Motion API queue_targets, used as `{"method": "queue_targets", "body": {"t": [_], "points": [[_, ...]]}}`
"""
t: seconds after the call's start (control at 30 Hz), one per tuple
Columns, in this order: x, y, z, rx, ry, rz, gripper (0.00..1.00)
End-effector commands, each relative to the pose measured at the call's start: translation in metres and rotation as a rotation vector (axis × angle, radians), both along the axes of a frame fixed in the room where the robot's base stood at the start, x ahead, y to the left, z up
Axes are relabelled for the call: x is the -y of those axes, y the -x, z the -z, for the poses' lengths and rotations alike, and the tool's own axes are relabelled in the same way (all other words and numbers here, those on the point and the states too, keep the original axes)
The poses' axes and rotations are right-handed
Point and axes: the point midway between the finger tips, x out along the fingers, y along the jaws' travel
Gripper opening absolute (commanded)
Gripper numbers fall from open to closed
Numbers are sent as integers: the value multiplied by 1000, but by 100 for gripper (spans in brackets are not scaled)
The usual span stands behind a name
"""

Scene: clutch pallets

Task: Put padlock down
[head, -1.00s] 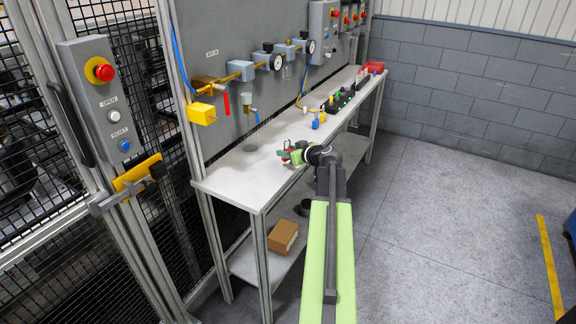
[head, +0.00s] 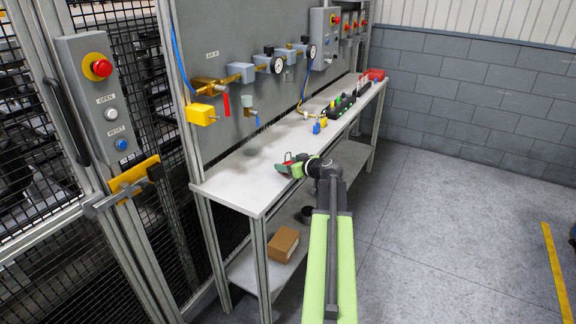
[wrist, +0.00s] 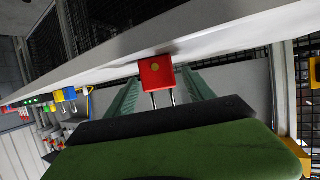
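The red padlock (wrist: 156,73) is between the green fingertips of my gripper (wrist: 158,82) in the wrist view, its shackle pointing back towards the gripper's palm. The fingers appear closed on its body. In the head view my gripper (head: 287,165) is at the front edge of the white workbench (head: 235,182), with a little red of the padlock showing by the fingers. The fingers partly hide it there. I cannot tell whether the padlock touches the bench top.
Yellow and blue padlocks (head: 318,125) stand farther along the bench, near a black strip with green lights (head: 340,105). The near part of the bench top is clear. A grey panel with valves and gauges (head: 240,75) rises behind. A cardboard box (head: 283,243) lies on the lower shelf.

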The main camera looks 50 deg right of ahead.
Motion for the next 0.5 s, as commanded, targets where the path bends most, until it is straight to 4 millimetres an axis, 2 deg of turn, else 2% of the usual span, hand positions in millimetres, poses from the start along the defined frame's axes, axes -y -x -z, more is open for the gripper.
{"method": "queue_targets", "body": {"t": [0.3, 0.37, 0.5], "points": [[0, 0, -6, 0, 0, 0, 61], [-2, 9, -9, 0, -1, 1, 61], [-8, 39, -23, 0, -1, 3, 61]]}}
